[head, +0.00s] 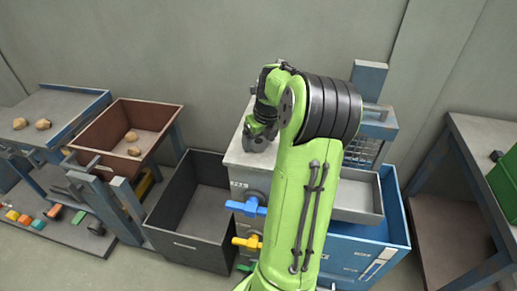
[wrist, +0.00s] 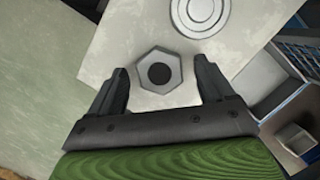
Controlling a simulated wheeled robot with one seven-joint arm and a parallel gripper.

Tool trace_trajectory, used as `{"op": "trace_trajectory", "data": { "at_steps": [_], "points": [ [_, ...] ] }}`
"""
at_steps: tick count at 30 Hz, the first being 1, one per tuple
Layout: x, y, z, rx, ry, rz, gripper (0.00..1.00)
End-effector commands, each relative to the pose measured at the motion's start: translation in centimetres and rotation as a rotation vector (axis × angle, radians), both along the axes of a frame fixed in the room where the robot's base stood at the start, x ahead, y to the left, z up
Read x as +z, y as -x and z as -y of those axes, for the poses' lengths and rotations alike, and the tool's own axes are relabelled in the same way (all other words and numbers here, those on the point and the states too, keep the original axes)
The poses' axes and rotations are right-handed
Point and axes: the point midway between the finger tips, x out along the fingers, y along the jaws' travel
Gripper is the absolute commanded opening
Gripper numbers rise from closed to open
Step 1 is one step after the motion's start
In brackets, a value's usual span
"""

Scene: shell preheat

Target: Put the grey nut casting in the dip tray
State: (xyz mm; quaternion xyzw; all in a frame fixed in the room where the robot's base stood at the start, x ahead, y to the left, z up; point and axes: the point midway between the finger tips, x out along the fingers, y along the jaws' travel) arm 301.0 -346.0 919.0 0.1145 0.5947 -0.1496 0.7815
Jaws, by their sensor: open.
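The grey nut casting (wrist: 146,80), a hexagon with a dark centre hole, lies on a pale worn worktop (wrist: 125,42) in the wrist view. My gripper (wrist: 160,75) is open, its two fingers on either side of the nut with gaps visible. Whether the fingers are down at the nut's height I cannot tell. In the head view my arm hides the nut, and my gripper (head: 259,132) is over the pale cabinet's top. A shallow grey metal tray (head: 357,211), probably the dip tray, sits at the blue bin right of my arm; my arm covers part of it.
A round ringed disc (wrist: 200,12) lies on the worktop beyond the nut. Blue and yellow valve handles (head: 246,207) stick out from the cabinet's front. A dark open bin (head: 187,245) stands left, with a brown tray (head: 113,118) beyond. A wire rack (head: 362,150) stands behind the metal tray.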

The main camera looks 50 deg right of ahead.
Motion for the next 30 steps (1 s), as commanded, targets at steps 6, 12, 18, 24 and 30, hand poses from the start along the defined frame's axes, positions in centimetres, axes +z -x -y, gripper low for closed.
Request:
{"op": "trace_trajectory", "data": {
  "at_steps": [6,12,18,24,30],
  "points": [
    [-0.4,-0.2,0.1,0.001,0.002,0.001,0.81],
    [-0.4,-0.2,0.1,0.001,0.002,0.000,0.52],
    [-0.4,-0.1,0.1,0.000,0.001,0.001,0.22],
    [-0.3,-0.2,0.1,0.001,0.002,0.001,0.12],
    [2.8,-0.2,0.1,0.000,0.006,0.003,0.12]
  ]
}}
